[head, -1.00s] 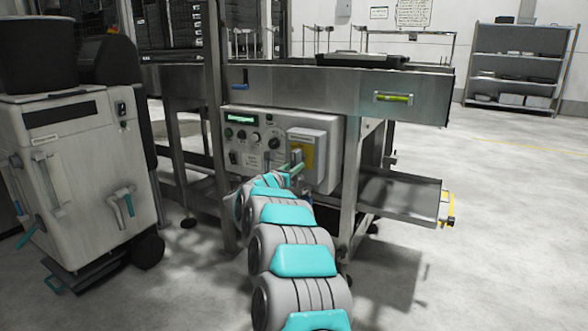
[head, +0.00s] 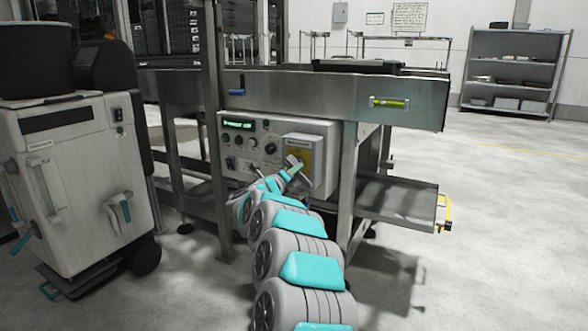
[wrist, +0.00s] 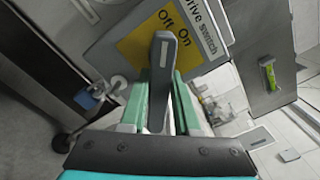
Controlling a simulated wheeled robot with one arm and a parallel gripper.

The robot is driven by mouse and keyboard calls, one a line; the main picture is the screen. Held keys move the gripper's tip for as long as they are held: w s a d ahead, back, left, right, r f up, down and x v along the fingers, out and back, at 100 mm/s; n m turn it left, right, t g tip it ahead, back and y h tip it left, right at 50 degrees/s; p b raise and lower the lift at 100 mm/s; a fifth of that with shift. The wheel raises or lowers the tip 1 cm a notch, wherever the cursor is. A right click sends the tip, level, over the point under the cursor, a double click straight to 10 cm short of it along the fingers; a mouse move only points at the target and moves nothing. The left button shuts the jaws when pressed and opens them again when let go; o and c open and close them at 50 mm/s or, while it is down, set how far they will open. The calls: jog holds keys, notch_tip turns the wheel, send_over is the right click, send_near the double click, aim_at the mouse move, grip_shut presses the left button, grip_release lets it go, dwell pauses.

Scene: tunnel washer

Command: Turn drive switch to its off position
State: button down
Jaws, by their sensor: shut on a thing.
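The drive switch has a yellow plate (wrist: 143,46) marked "Off" and "On" under the words "Drive switch", on a pale grey box. Its grey lever (wrist: 163,62) stands out in front of the plate, with its end near the two words; I cannot tell which word it points to. My gripper (wrist: 163,95) is shut on the lever, with a teal finger on either side. In the head view the yellow plate (head: 304,152) is on the right of the control panel (head: 228,154), and my gripper (head: 290,175) reaches it from below. The lever's base is partly hidden.
A blue padlock (wrist: 88,98) hangs beside the switch box. A steel frame leg (head: 347,190) stands right of the panel, with a low tray (head: 400,205) beyond it. A wheeled white machine (head: 75,170) stands left. Open floor lies at the right.

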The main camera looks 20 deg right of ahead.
jog(key=n+p, duration=0.2)
jog(key=r+n+p, duration=0.1)
jog(key=n+p, duration=0.1)
jog(key=n, duration=0.1)
jog(key=shift+s+d+r, duration=0.1)
jog(key=shift+s+d, duration=0.05)
jog(key=shift+r+n+p, duration=0.1)
jog(key=shift+n+p, duration=0.85)
jog(key=shift+n, duration=0.45)
jog(key=c, duration=0.6)
grip_release()
jog(key=shift+c, duration=0.2)
jog(key=shift+s, duration=0.1)
jog(key=v, duration=0.7)
jog(key=shift+s+a+b, duration=0.15)
jog(key=shift+a+b, duration=0.15)
jog(key=shift+a, duration=0.05)
